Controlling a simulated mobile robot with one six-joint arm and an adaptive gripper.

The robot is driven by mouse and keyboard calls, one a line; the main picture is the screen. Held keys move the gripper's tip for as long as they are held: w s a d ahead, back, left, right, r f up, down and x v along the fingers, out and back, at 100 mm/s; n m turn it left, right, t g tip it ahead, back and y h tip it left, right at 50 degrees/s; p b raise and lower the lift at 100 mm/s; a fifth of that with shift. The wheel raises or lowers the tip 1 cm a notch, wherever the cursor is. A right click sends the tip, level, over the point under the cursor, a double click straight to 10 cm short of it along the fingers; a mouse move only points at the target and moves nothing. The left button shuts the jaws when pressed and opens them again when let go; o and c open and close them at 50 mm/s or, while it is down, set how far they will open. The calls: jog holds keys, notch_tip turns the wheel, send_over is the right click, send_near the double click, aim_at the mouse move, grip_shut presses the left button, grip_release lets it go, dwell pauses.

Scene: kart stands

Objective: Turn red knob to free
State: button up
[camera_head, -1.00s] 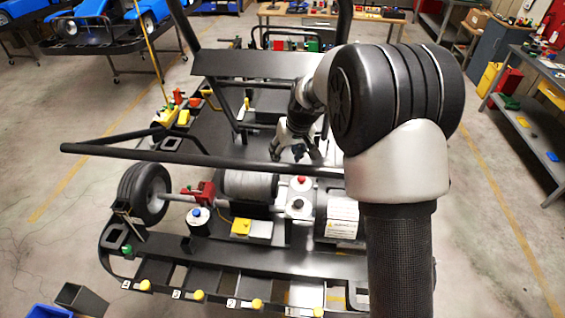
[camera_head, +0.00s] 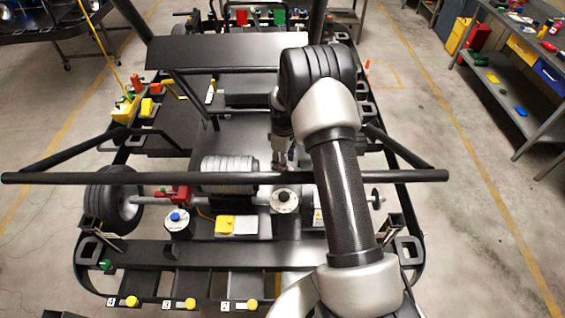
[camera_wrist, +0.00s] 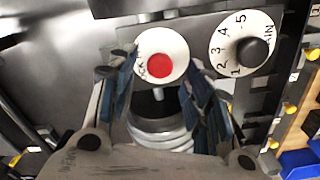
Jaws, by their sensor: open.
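The red knob (camera_wrist: 159,66) sits in the middle of a round white dial plate (camera_wrist: 177,50) in the wrist view. Dark lettering shows at the plate's left side, but it is partly covered. My gripper (camera_wrist: 165,84) is open, with one blue-grey finger at each side of the knob's plate and a clear gap between them. I cannot tell how close the fingertips are to the knob. In the head view my gripper (camera_head: 281,158) is just behind a black crossbar. The red knob is hidden there by the bar and the gripper.
A numbered white dial with a black knob (camera_wrist: 254,52) is beside the red one. The black crossbar (camera_head: 110,178) spans the kart in front of my gripper. A blue knob (camera_head: 175,217) and a yellow block (camera_head: 236,225) stand to the left.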

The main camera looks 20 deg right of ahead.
jog(key=shift+f, duration=1.1)
jog(key=c, duration=1.1)
